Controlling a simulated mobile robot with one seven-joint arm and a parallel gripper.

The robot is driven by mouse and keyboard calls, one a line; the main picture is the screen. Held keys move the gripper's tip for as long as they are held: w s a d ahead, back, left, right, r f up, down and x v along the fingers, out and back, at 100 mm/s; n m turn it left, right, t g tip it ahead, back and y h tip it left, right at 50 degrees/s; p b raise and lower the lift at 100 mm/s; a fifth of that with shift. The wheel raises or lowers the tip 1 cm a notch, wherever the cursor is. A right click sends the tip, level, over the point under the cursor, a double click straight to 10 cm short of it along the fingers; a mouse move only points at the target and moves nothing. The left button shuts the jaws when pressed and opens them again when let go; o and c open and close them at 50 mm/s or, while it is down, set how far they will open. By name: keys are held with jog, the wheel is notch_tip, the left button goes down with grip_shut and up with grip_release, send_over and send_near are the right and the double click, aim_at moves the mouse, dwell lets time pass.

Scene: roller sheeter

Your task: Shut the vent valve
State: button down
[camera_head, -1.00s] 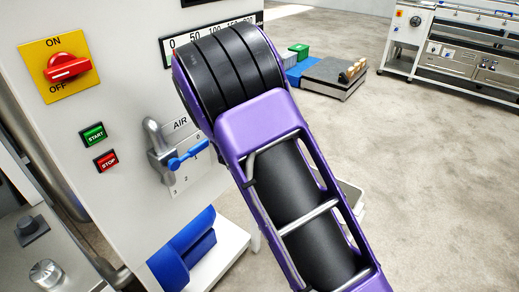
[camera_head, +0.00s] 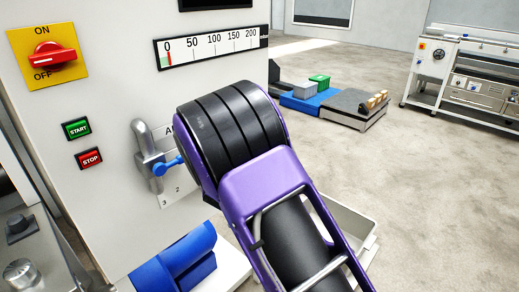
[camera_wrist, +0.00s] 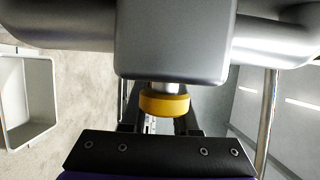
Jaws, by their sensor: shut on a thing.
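In the wrist view, a yellow round knob (camera_wrist: 165,103) sits on a short metal stem below a large grey metal body (camera_wrist: 175,40). I take this knob for the vent valve's, but no label shows. My gripper (camera_wrist: 161,118) has its dark fingers at either side of the knob and is shut on it; the exact contact is partly hidden. In the head view my purple and black arm hides the gripper and the knob. A blue-handled valve (camera_head: 166,166) on the AIR plate is beside the arm, partly covered by it.
The white panel carries a red ON/OFF switch (camera_head: 52,57), a green START button (camera_head: 76,128), a red STOP button (camera_head: 89,158) and a gauge (camera_head: 212,45) marked 0 to 200. A light tray (camera_head: 355,228) lies behind my arm. Open floor stretches right.

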jog(key=shift+r, duration=0.15)
jog(key=c, duration=0.7)
grip_release()
jog(key=shift+o, duration=0.2)
jog(key=v, duration=1.7)
jog(key=shift+a+f, duration=0.2)
jog(key=shift+s, duration=0.15)
